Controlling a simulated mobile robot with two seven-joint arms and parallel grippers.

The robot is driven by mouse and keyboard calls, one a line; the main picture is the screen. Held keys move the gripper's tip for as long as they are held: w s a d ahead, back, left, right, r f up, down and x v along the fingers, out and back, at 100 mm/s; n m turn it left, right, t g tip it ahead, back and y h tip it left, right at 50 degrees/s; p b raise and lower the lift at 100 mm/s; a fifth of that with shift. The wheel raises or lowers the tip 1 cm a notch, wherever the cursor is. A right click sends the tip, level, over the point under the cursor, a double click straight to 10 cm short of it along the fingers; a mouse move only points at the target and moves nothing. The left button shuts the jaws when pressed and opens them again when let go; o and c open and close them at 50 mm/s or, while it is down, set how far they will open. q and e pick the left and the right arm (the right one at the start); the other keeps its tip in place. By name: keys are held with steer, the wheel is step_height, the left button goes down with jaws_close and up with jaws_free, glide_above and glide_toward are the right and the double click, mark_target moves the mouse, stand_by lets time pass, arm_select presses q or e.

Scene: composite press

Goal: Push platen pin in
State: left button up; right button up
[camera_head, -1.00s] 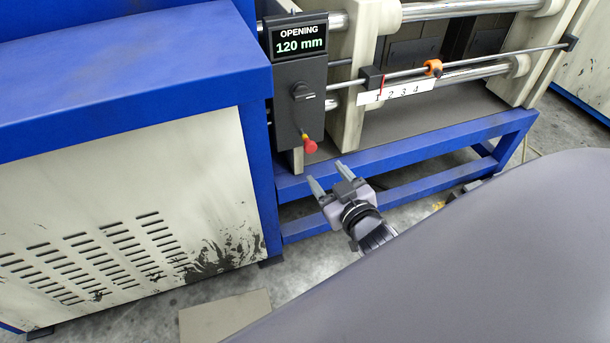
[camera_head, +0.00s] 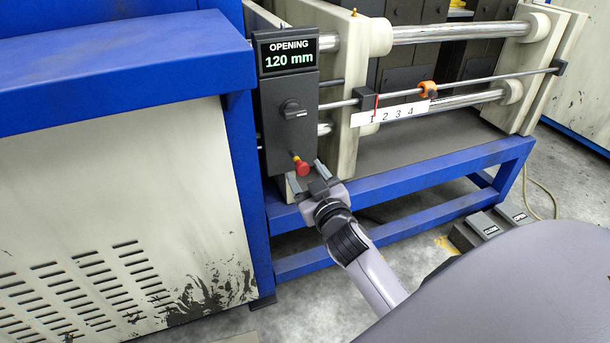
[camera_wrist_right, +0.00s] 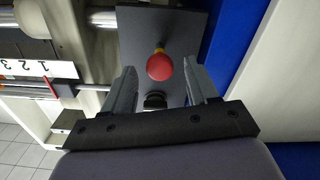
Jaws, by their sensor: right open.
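The platen pin is most likely the red knob (camera_head: 302,168) with a yellow collar, sticking out low on the dark control panel (camera_head: 287,148). It also shows in the right wrist view (camera_wrist_right: 160,67), projecting from the panel face. My right gripper (camera_head: 306,172) is open and empty at the panel's lower end. In the right wrist view its two fingers (camera_wrist_right: 160,80) appear on either side of the red knob, with gaps on both sides. I cannot tell how deep the knob sits between them. My left gripper is not in view.
The display (camera_head: 288,56) reads OPENING 120 mm, above a black rotary switch (camera_head: 292,109). A numbered scale (camera_head: 388,114) and an orange collar (camera_head: 428,89) are at the right. The blue frame rail (camera_head: 430,172) runs below. Floor pedals (camera_head: 488,226) stand at lower right.

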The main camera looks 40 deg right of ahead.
mark_target(304, 171)
steer(key=shift+w+d, duration=0.15)
steer(key=shift+w, duration=0.5)
jaws_close()
steer(key=shift+x, duration=1.75)
jaws_free()
